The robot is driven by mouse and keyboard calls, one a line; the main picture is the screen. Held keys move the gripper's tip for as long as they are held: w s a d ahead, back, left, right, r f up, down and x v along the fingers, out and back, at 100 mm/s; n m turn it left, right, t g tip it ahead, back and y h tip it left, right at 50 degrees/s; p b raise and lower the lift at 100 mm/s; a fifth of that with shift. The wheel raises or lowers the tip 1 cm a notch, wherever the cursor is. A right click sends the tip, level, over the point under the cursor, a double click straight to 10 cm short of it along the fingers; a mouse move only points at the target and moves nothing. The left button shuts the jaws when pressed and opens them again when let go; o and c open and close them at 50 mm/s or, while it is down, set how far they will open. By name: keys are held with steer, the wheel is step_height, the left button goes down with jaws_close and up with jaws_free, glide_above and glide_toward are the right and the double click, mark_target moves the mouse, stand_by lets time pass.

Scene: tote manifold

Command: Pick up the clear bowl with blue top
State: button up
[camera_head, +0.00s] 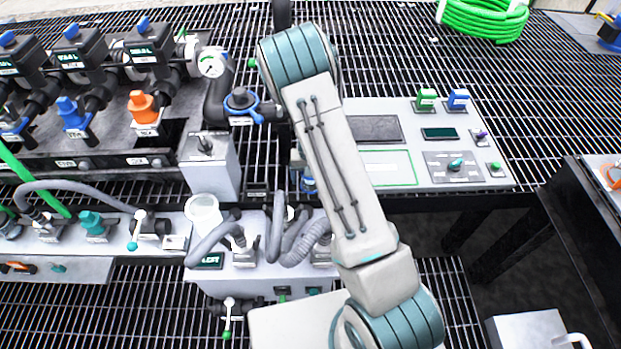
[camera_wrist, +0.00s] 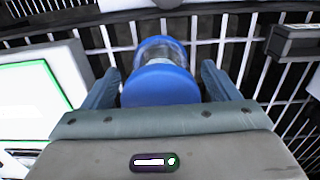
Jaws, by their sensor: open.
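In the wrist view the clear bowl with blue top (camera_wrist: 160,84) lies between the two fingers of my gripper (camera_wrist: 160,70). Its round blue part faces the camera and its clear part is beyond it. My gripper is open, with a finger on each side and a visible gap to the bowl. In the head view my arm hides the gripper. A small blue-and-clear piece (camera_head: 308,184) shows at the left edge of my arm and may be the same bowl.
A light control panel (camera_head: 440,180) with a green-edged plate stands right of my arm. Valves and grey hoses (camera_head: 213,240) stand at left, with a black pipe assembly and gauge (camera_head: 211,64) above. In the wrist view a dark block (camera_wrist: 293,42) is at upper right over the grating.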

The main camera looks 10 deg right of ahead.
steer(key=shift+f, duration=0.4)
steer(key=shift+r, duration=0.1)
steer(key=c, duration=1.1)
steer(key=shift+c, duration=0.2)
